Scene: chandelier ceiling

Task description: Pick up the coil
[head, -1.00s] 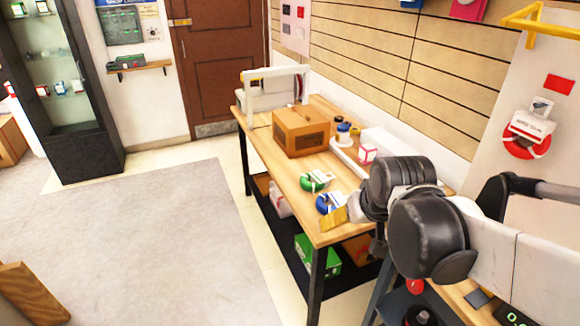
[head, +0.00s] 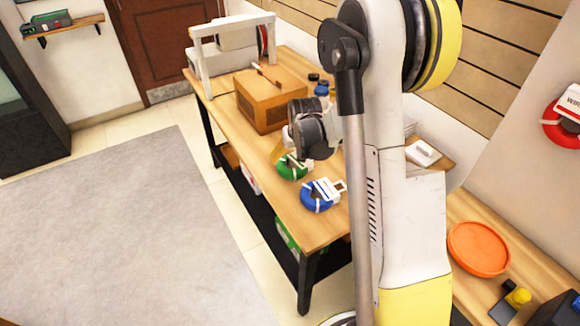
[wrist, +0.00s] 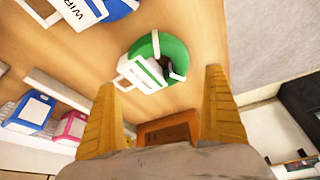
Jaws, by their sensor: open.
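A green coil (head: 291,168) with a white label lies on the wooden table (head: 310,236), near its left edge. A blue coil (head: 318,197) with a white label lies nearer the front. My gripper (head: 278,152) is just behind the green coil in the head view, partly hidden by its own wrist. In the wrist view, the green coil (wrist: 174,52) shows ahead of and between the yellow fingers of my gripper (wrist: 160,79). The fingers are open and empty. The blue coil (wrist: 116,8) is cut off at the wrist view's top edge.
A brown box (head: 258,105) stands behind my gripper, with a white frame (head: 204,68) beyond it. Blue and pink boxes show in the wrist view (wrist: 28,110). An orange disc (head: 478,248) lies on a surface at right. The grey floor mat (head: 110,220) is clear.

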